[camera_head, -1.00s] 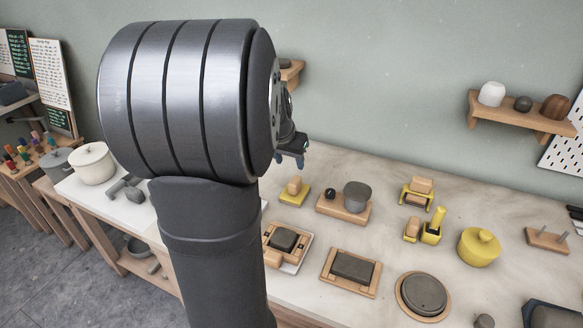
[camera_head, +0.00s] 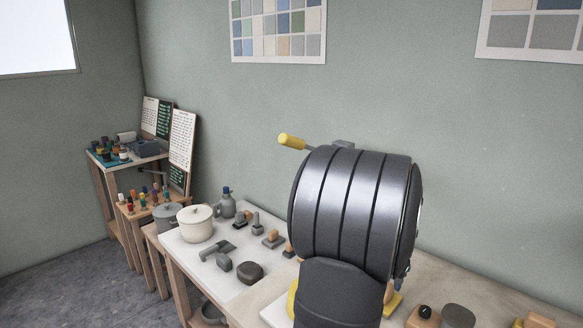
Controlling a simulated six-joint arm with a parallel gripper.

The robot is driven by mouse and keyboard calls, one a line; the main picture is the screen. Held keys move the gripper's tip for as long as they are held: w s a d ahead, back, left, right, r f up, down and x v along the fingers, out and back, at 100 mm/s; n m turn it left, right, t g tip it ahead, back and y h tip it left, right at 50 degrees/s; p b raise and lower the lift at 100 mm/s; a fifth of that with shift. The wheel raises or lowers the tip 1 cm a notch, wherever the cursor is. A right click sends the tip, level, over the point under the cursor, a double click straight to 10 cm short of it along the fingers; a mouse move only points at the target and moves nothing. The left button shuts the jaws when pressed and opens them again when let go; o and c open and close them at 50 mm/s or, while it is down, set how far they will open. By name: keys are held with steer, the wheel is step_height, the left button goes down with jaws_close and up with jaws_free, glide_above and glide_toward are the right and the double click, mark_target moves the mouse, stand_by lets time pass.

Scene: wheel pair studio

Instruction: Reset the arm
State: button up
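My arm's large dark grey ribbed joint (camera_head: 352,212) fills the lower right middle of the head view, with the upright dark link below it. My gripper is almost wholly hidden behind this joint. Only a small dark, bluish bit (camera_head: 404,268) shows at the joint's lower right edge, and I cannot make out the fingers or anything between them.
Left of my arm, the white board (camera_head: 207,262) holds a lidded cream pot (camera_head: 197,223), a dark rounded lump (camera_head: 250,272) and grey tools. A yellow-ended piece (camera_head: 291,141) shows behind the joint's top. A grey cylinder (camera_head: 458,316) stands at lower right.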

steer(key=x, duration=0.5)
steer(key=shift+r, duration=1.2)
steer(key=shift+f, duration=0.1)
